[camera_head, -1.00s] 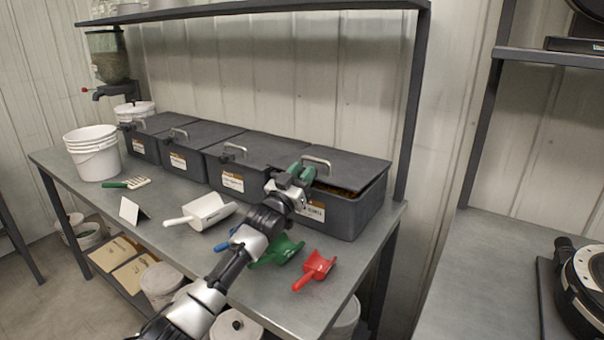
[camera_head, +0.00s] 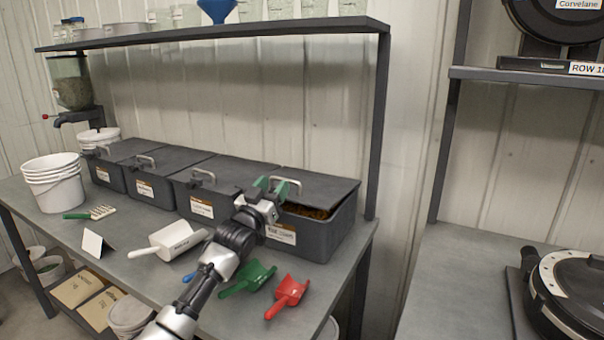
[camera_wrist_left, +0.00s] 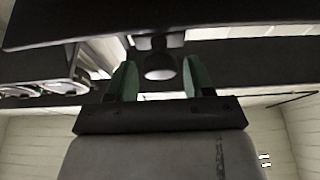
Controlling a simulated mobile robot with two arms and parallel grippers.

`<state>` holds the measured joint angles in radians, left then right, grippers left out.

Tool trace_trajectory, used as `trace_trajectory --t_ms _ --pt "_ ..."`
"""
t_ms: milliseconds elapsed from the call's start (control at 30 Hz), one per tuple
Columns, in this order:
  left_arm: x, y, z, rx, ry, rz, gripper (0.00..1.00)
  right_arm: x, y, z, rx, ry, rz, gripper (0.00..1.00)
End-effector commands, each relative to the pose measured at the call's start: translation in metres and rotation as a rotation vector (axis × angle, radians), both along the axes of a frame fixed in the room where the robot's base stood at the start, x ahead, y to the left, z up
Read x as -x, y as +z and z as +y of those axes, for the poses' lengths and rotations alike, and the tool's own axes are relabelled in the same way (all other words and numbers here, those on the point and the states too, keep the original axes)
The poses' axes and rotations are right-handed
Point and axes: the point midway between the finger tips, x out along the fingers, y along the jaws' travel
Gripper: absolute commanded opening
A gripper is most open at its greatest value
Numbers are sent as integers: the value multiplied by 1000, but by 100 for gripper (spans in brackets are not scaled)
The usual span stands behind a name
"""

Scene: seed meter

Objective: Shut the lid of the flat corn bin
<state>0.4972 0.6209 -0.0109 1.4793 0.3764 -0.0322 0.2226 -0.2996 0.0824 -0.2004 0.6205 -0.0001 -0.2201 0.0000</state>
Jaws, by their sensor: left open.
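The flat corn bin (camera_head: 318,240) is the rightmost of the dark grey bins on the bench. Its lid (camera_head: 325,187), with a metal handle (camera_head: 288,182), is tilted up a little at the front, and yellow-brown corn (camera_head: 305,211) shows in the gap. My left gripper (camera_head: 270,187) is open at the bin's front left, close to the lid handle; contact cannot be told. In the left wrist view, its green fingers (camera_wrist_left: 158,80) stand apart, with a rounded dark-and-light part between them, and a dark slab crosses above. My right gripper is not in view.
Several similar bins (camera_head: 200,188) stand closely to the left, lids down. A white scoop (camera_head: 175,240), green scoop (camera_head: 250,278) and red scoop (camera_head: 288,296) lie in front. A shelf (camera_head: 230,33) hangs above. White buckets (camera_head: 58,190) stand at left.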

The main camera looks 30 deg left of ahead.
Motion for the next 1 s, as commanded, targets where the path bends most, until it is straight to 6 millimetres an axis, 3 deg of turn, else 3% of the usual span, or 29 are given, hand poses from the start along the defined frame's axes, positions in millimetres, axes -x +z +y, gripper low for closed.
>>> trace_trajectory --t_ms 67,400,600,1000 --pt "1 19 -3 1 -2 -8 52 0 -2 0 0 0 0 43" --pt "-3 61 -76 5 -2 -8 52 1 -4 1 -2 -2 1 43" --pt "-5 78 -104 1 1 -5 52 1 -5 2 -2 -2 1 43" --pt "-6 84 -115 -1 3 -3 52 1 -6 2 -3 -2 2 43"
